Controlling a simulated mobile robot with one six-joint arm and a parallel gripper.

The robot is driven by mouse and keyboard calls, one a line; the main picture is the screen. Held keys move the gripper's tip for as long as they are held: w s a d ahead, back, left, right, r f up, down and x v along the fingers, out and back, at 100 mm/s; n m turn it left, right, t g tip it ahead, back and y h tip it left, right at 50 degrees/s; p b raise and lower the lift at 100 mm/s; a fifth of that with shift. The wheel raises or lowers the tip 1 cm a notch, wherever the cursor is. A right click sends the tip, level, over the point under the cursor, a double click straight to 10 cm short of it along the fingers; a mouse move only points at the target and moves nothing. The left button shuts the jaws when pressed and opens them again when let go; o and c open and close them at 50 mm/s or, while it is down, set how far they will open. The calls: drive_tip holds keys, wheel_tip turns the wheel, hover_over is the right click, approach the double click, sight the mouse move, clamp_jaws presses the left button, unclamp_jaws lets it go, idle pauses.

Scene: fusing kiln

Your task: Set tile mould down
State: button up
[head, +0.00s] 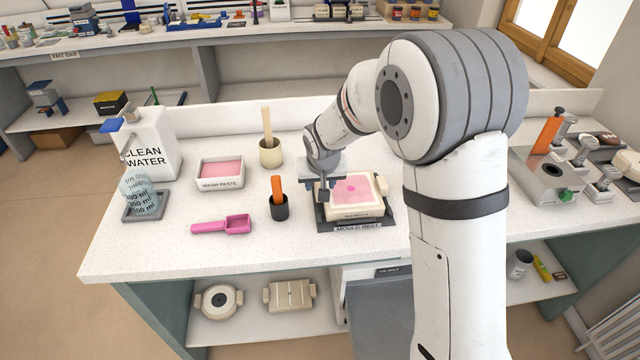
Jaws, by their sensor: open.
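The tile mould (366,208) is a cream block with a pink filled top. It sits on the dark mould rest (350,227), whose label shows at the front. My gripper (322,192) is at the mould's left side, pointing down, and is open. Its fingers partly overlap the mould's left edge in this view, and I cannot tell whether they touch it.
A black cup (279,208) with an orange handle stands just left of the rest. A pink scoop (221,226), a tray of pink paste (220,171), a beige pot (270,153) and a clean water jug (150,145) are further left. Metal equipment (545,178) stands right. The front left counter is clear.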

drive_tip(key=v, duration=1.1)
drive_tip(key=shift+s+d+r+b, duration=0.15)
drive_tip(key=shift+s+d+b, duration=0.05)
drive_tip(key=shift+b, duration=0.25)
drive_tip(key=s+d+m, duration=0.1)
drive_tip(key=s+d, duration=0.8)
drive_tip(key=s, duration=0.3)
drive_tip(key=s+d+r+m+g, duration=0.1)
drive_tip(key=s+d, duration=0.9)
drive_tip(key=s, duration=0.1)
drive_tip(key=shift+s+d+g+h, duration=0.2)
drive_tip(key=shift+s+g+h, duration=0.1)
drive_tip(key=shift+s+h, duration=0.1)
drive_tip(key=shift+r, duration=0.1)
drive_tip(key=shift+c, duration=0.7)
